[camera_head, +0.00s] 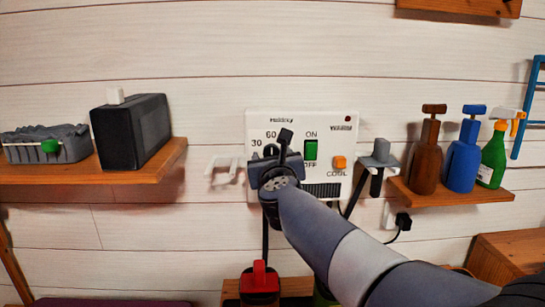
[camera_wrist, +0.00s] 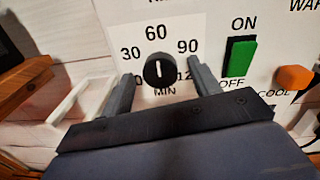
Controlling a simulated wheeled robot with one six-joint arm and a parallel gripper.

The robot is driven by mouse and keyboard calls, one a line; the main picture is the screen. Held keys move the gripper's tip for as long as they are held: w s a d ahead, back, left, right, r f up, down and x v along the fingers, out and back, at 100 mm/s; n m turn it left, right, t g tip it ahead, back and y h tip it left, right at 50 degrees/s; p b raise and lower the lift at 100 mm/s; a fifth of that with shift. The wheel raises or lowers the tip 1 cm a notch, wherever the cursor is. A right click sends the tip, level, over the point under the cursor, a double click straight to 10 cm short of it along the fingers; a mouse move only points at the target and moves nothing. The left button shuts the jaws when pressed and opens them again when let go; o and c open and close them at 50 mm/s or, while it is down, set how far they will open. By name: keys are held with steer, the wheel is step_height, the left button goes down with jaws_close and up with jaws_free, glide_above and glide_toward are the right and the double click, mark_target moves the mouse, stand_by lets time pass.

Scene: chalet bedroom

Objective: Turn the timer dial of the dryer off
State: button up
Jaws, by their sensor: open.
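The dryer panel (camera_head: 318,125) is a white box on the plank wall, marked 30, 60, ON, OFF and COOL. Its timer dial (camera_wrist: 159,70) is a round black knob with a short white line that stands about upright, in line with the 60 mark. My gripper (camera_wrist: 161,72) is open, with one finger on each side of the dial and a visible gap to both. Whether the fingertips reach as deep as the knob is unclear. In the head view my gripper (camera_head: 278,148) covers most of the dial area.
Right of the dial are a green ON/OFF switch (camera_wrist: 239,57) and an orange COOL button (camera_wrist: 294,77). A white hook (camera_head: 224,170) projects left of the panel. A grey holder (camera_head: 380,157) and a shelf with bottles (camera_head: 462,153) stand right; a black box (camera_head: 131,130) stands left.

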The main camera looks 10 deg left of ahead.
steer(key=shift+c, duration=0.3)
steer(key=c, duration=0.9)
steer(key=shift+c, duration=0.2)
steer(key=shift+n, duration=0.3)
steer(key=n+p, duration=0.3)
steer(key=n, duration=0.1)
steer(key=shift+r, duration=0.1)
steer(key=n+p, duration=0.3)
steer(key=n, duration=0.2)
steer(key=shift+a+n, duration=0.15)
steer(key=shift+n, duration=0.15)
steer(key=n+p, duration=0.4)
steer(key=n, duration=0.3)
steer(key=shift+h+p, duration=0.3)
steer(key=n+p, duration=0.1)
steer(key=n, duration=0.1)
steer(key=n+p, duration=0.2)
steer(key=n, duration=0.1)
steer(key=shift+f+n+h, duration=0.25)
steer(key=shift+n+h, duration=0.05)
